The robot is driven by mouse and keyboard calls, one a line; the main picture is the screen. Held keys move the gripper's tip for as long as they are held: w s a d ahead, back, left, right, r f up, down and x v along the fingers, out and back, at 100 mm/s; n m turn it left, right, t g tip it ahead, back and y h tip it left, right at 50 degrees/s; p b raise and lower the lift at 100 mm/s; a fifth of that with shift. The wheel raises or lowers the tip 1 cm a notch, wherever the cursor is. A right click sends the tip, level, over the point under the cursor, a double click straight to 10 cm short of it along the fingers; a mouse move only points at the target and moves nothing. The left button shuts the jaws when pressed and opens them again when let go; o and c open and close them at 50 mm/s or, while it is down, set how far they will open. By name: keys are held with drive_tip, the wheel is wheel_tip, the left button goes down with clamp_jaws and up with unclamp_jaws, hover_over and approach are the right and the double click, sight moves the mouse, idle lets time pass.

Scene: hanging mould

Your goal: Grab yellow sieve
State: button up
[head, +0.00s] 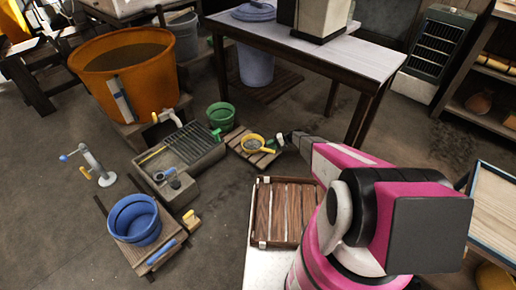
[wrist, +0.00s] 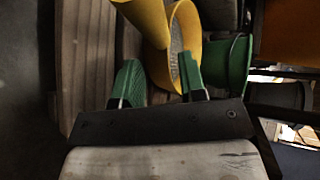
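The yellow sieve (head: 253,141) is a round bowl with grey mesh and a handle, lying on a small slatted wooden stand (head: 246,155). In the wrist view the sieve (wrist: 158,50) fills the space ahead, its mesh partly visible. My gripper (head: 276,143) is at the right side of the sieve, just beside it. In the wrist view my gripper (wrist: 161,82) has its two green fingers spread apart. Part of the sieve's yellow wall shows between the fingers. I cannot tell whether they touch it.
A green pot (head: 221,116) stands behind the sieve. A grey stone basin (head: 185,155) is to its left, with a big orange tub (head: 125,65) behind. A wooden crate (head: 283,212) lies in front. A table (head: 290,52) stands behind. A blue bucket (head: 134,222) is at front left.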

sight(260, 146)
drive_tip(key=x, duration=0.5)
drive_tip(key=shift+a, duration=0.1)
clamp_jaws()
drive_tip(key=shift+r, duration=0.1)
